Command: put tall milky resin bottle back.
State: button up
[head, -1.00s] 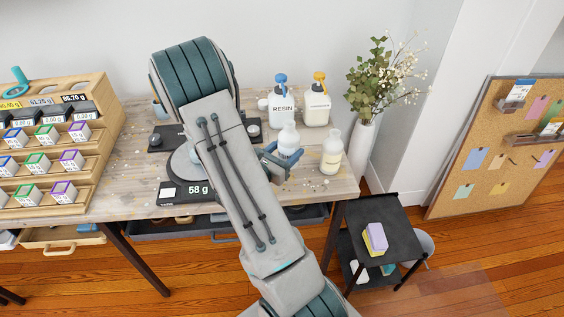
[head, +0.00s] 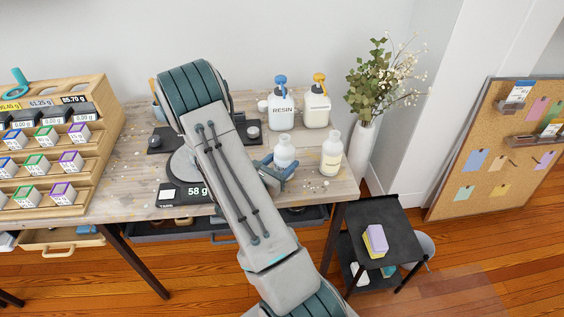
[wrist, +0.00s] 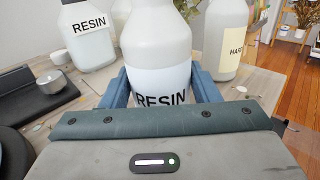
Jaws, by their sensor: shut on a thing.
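The tall milky resin bottle (head: 284,149) stands upright at the right part of the workbench, left of the hardener bottle. In the wrist view the bottle (wrist: 157,62) fills the middle, with its RESIN label partly hidden by my gripper's body. My gripper (head: 277,172) is shut on the bottle low on its body, with one blue finger on each side. The fingers also show in the wrist view (wrist: 160,88). The bottle's base is hidden, so I cannot tell whether it touches the table.
A hardener bottle (head: 332,152) stands close on the right. A RESIN pump bottle (head: 281,108) and a yellow-topped pump bottle (head: 316,106) stand behind. A scale reading 58 g (head: 183,193) is at left. A vase (head: 361,146) stands at the right edge.

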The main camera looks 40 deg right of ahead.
jog(key=o, duration=1.2)
jog(key=v, duration=1.1)
jog(key=shift+s+a+r+b, duration=0.1)
jog(key=shift+a+r+b, duration=0.05)
jog(key=shift+a+b, duration=0.2)
jog(key=shift+s+r, duration=0.15)
jog(key=s+a+r+m+g+y, duration=0.2)
jog(key=s+r+m+g+y, duration=0.5)
jog(key=s+m, duration=0.5)
jog(key=a+r+m+t+y, duration=0.1)
jog(key=a+r+m+y, duration=0.1)
jog(key=a+m+y, duration=0.1)
jog(key=a+r+m+t+y, duration=0.2)
jog(key=a+y, duration=0.2)
jog(key=a, duration=0.1)
jog(key=w+a+r+m+t+y, duration=0.1)
jog(key=a+r+m+t+y, duration=0.1)
jog(key=a+m+y, duration=0.1)
jog(key=shift+w+a+r+m+y, duration=0.1)
jog(key=shift+a+r+m+y, duration=0.25)
jog(key=shift+a, duration=0.45)
